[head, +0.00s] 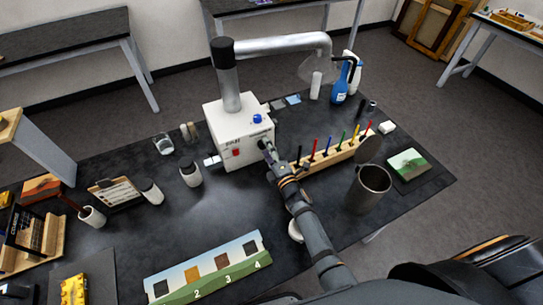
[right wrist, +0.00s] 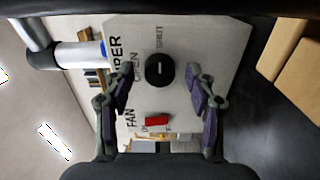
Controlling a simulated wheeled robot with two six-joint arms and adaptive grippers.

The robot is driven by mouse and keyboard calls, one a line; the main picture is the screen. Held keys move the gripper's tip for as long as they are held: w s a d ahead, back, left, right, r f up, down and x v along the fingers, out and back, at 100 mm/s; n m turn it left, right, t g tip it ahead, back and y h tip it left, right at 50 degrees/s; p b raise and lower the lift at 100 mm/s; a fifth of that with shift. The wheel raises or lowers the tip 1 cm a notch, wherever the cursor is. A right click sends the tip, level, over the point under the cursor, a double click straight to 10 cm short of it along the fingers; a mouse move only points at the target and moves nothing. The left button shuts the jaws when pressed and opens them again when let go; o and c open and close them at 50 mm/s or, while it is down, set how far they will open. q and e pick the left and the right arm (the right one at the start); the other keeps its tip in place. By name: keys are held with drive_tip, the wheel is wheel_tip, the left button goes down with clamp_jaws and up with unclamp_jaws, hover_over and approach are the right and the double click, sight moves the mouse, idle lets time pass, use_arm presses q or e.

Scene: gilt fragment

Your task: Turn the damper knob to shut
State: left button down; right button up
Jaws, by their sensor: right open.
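The damper knob (right wrist: 160,70) is a round black knob with a short pale line on the white fume-extractor box (head: 231,125). In the right wrist view the word OPEN is left of the knob and SHUT above it. The pale line lies level in that picture, in line with OPEN rather than SHUT. My right gripper (right wrist: 158,84) is open, its fingers apart on either side of the knob in the picture; no contact shows. In the head view my right gripper (head: 266,146) is at the box front and hides the knob. My left gripper is not in view.
A red fan switch (right wrist: 157,120) is on the same panel, near the fingers. A blue part (head: 257,118) is on the box top. A wooden marker rack (head: 335,157) and metal cup (head: 368,189) stand right of my arm.

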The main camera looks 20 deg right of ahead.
drive_tip(key=s+d, duration=0.2)
drive_tip(key=s, duration=0.9)
drive_tip(key=shift+s, duration=0.2)
drive_tip(key=shift+s+f, duration=0.1)
drive_tip(key=shift+f, duration=0.05)
